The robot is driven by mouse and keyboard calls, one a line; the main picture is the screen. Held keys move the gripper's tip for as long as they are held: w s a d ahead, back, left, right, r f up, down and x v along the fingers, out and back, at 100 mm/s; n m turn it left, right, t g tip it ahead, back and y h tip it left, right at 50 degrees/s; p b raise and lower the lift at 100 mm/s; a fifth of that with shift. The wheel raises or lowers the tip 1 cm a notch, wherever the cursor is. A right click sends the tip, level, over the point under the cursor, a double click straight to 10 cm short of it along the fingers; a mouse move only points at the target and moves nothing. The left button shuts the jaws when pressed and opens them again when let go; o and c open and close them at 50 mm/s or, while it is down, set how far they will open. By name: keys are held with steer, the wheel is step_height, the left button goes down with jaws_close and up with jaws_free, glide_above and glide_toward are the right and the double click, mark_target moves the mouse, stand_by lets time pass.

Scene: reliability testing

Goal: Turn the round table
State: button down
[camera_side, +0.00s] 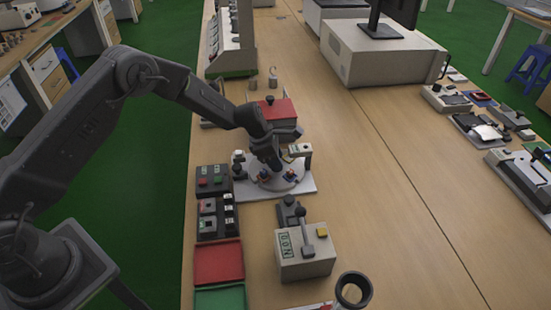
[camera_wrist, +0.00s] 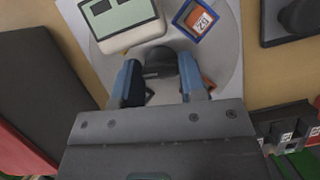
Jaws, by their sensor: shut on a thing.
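The round table (camera_side: 277,187) is a pale grey disc on a white base plate, with several small coloured blocks around it. It also shows in the wrist view (camera_wrist: 226,66). My gripper (camera_side: 274,169) reaches down over the disc from the left. In the wrist view, the blue-padded fingers of my gripper (camera_wrist: 161,82) stand on both sides of a dark knob (camera_wrist: 161,60) near the disc's middle and are shut on it. One block (camera_wrist: 197,19), blue-framed with an orange label, sits on the disc. The lower part of the knob is hard to make out.
A red-topped box (camera_side: 283,110) is behind my gripper. Button panels (camera_side: 213,181), a red tray (camera_side: 218,262) and a lever box (camera_side: 304,254) lie nearer the camera.

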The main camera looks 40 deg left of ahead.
steer(key=shift+n+t+y, duration=0.5)
steer(key=shift+n+y, duration=0.2)
steer(key=shift+n, duration=1.5)
steer(key=shift+d+n+t+y, duration=0.1)
steer(key=shift+n+t+y, duration=0.35)
steer(key=shift+n, duration=1.25)
steer(key=shift+n+y, duration=0.35)
steer(key=shift+n, duration=0.05)
steer(key=c, duration=0.7)
jaws_free()
steer(key=shift+r, duration=0.1)
steer(key=v, duration=1.3)
steer(key=shift+r, duration=0.35)
